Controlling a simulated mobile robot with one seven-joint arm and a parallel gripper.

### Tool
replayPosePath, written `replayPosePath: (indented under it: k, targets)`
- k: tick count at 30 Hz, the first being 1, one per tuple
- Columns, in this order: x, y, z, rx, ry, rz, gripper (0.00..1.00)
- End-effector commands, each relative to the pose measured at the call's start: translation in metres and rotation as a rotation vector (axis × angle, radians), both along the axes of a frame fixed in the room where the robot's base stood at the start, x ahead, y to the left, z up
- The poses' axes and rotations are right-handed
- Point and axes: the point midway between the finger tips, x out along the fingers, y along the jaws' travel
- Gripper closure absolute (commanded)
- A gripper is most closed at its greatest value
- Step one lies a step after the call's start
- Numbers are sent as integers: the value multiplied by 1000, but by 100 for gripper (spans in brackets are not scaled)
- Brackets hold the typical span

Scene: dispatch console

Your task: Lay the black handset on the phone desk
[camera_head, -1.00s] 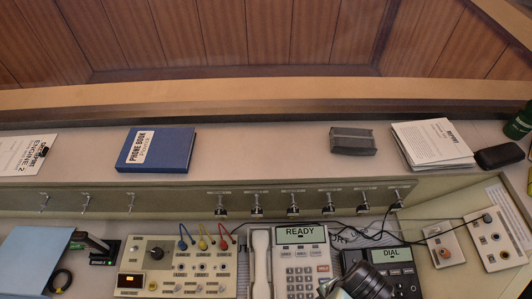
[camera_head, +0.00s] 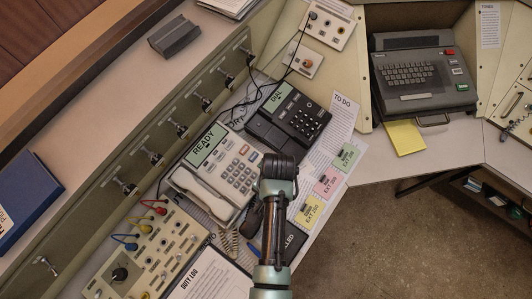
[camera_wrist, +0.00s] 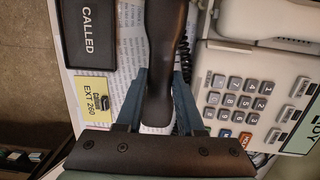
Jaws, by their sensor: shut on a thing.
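The black handset (camera_wrist: 165,55) runs up the middle of the wrist view, its lower end between the two blue-grey fingers of my gripper (camera_wrist: 160,85). The fingers are shut on it. In the head view, a dark piece of the handset (camera_head: 251,221) shows beside my arm, and the arm hides the fingers. Below the handset, the pale phone desk (camera_head: 373,167) carries printed sheets. I cannot tell how high the handset is above it. The black phone (camera_head: 290,117) with a DIAL screen stands beyond the white phone (camera_head: 222,168), which shows READY.
A black CALLED tray (camera_wrist: 89,32) and a yellow EXT 260 note (camera_wrist: 93,100) lie left of the handset in the wrist view. More notes (camera_head: 328,181) line the desk edge. The control panel (camera_head: 150,255) is at lower left. A keyboard terminal (camera_head: 420,75) stands at right.

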Motion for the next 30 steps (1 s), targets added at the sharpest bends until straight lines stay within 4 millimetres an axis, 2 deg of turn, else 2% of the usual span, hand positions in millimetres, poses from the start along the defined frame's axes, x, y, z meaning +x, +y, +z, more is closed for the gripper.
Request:
replayPosePath:
  k: [3,15,16,21,30]
  targets:
    - [1,0,-12,0,0,1,100]
    - [1,0,-17,0,-2,1,100]
    - [1,0,-17,0,-2,1,61]
    - [1,0,-16,0,-2,1,33]
    - [0,0,-14,0,-2,1,33]
